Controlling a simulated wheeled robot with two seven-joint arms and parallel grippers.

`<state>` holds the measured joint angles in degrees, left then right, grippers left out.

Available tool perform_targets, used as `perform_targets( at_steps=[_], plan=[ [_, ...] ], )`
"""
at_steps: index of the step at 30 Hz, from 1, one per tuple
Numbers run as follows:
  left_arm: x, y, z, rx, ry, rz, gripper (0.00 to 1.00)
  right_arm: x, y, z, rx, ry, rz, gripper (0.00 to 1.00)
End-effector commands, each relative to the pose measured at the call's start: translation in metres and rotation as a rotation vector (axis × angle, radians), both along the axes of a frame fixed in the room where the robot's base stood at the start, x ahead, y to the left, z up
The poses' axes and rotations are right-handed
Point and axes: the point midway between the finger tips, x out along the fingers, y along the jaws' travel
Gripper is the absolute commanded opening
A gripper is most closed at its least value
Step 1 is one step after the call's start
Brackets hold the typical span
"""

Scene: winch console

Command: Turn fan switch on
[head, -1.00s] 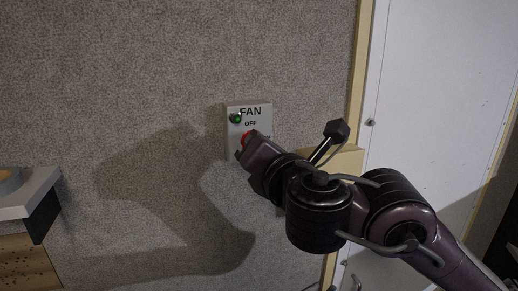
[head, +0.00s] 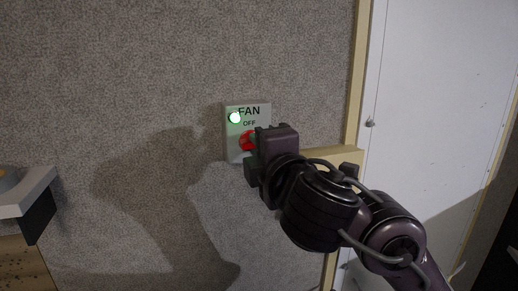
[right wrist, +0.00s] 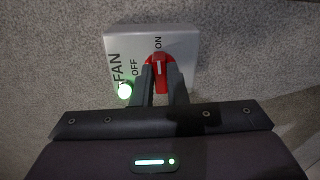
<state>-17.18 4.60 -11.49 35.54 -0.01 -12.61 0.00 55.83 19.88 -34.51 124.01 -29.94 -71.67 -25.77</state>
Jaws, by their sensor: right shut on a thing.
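The fan switch box (head: 234,143) is a white panel on the wall, marked FAN and OFF in the head view. In the right wrist view the box (right wrist: 190,45) also shows the word ON. Its red knob (head: 245,141) is partly hidden by my gripper; in the right wrist view the knob (right wrist: 159,64) has a white mark pointing toward ON. A round green lamp (head: 235,118) on the box glows brightly, and the lamp shows in the right wrist view (right wrist: 125,91). My right gripper (right wrist: 160,77) is shut on the red knob. My left gripper is not in view.
A grey textured wall surrounds the box. A wooden door frame (head: 357,75) and a white door (head: 430,90) stand to the right. A ledge (head: 28,196) juts out at the lower left.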

Motion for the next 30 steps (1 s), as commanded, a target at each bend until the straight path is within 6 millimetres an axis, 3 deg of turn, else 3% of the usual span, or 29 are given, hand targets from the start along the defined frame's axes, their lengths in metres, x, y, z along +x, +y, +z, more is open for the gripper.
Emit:
perform_targets(
  at_steps=[22,23,24,27,30],
  plan=[
    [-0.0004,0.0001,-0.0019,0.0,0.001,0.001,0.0,0.0002,0.0003,-0.0023,0.078,0.029,0.0,0.0],
    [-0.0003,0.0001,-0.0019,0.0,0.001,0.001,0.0,0.0002,0.0003,-0.0024,0.078,0.029,-0.001,0.17],
    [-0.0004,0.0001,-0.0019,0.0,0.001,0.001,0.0,0.0002,0.0003,-0.0022,0.077,0.029,-0.001,0.22],
    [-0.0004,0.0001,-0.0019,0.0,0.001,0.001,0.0,0.0001,0.0002,-0.0018,0.077,0.028,0.0,0.35],
    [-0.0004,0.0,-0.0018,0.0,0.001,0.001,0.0,0.0002,0.0002,-0.0014,0.077,0.027,0.0,0.35]
  ],
)
